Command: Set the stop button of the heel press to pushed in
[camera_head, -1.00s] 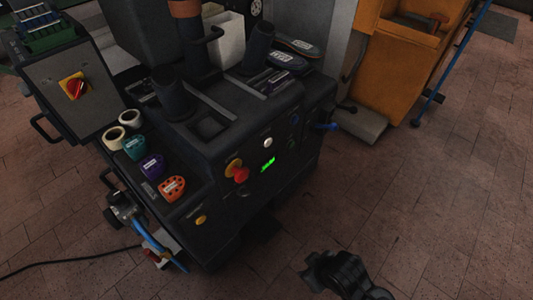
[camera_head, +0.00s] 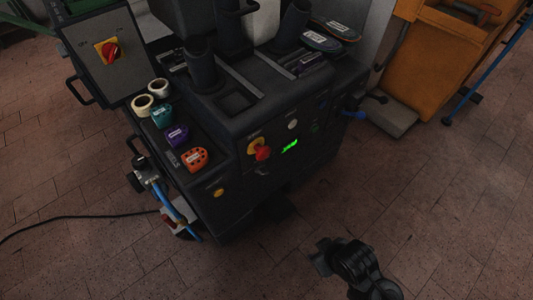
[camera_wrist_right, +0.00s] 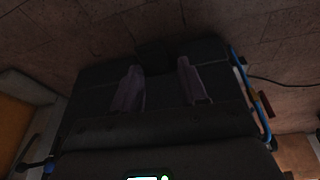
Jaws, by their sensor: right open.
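The heel press (camera_head: 225,125) is a dark machine in the middle of the head view. Its stop button (camera_head: 263,153) is a red mushroom head on a yellow base, on the front panel left of a green-lit display (camera_head: 289,146). I cannot tell from here whether it is in or out. My right gripper (camera_head: 320,257) is in front of the press, low in the head view, apart from the panel. In the right wrist view its two fingers (camera_wrist_right: 160,88) are spread with nothing between them; the stop button does not show clearly there. My left gripper is not in view.
A red rotary switch (camera_head: 111,51) is on the grey box at left. Colored blocks (camera_head: 177,135) and tape rolls (camera_head: 143,104) lie on the press's left ledge. Blue hoses (camera_head: 165,197) and a black cable are at lower left. The brick floor (camera_head: 460,210) at right is clear.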

